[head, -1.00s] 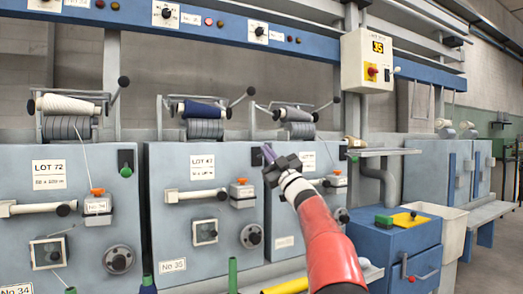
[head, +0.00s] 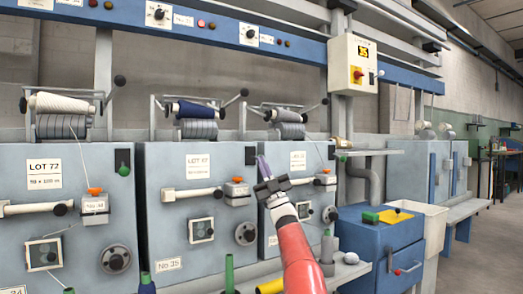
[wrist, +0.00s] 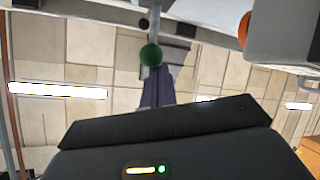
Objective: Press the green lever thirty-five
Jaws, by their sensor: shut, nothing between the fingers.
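My gripper (head: 262,161) is shut and empty, its purple fingers pointing up at the right edge of the machine labelled No 35 (head: 168,264). In the wrist view the fingers (wrist: 155,88) point at a green ball knob (wrist: 151,54), the green lever's end, which overlaps the fingertips in the picture. I cannot tell whether they touch. In the head view my gripper hides this lever. A similar green lever (head: 122,161) shows on the machine to the left, No 34.
Thread spools (head: 198,108) with black-knobbed handles stand on the machines. An overhead blue rail (head: 215,30) carries dials, and a control box (head: 353,62) reads 35. A blue cabinet (head: 375,240) stands at the right. Green and grey cones stand in front, low down.

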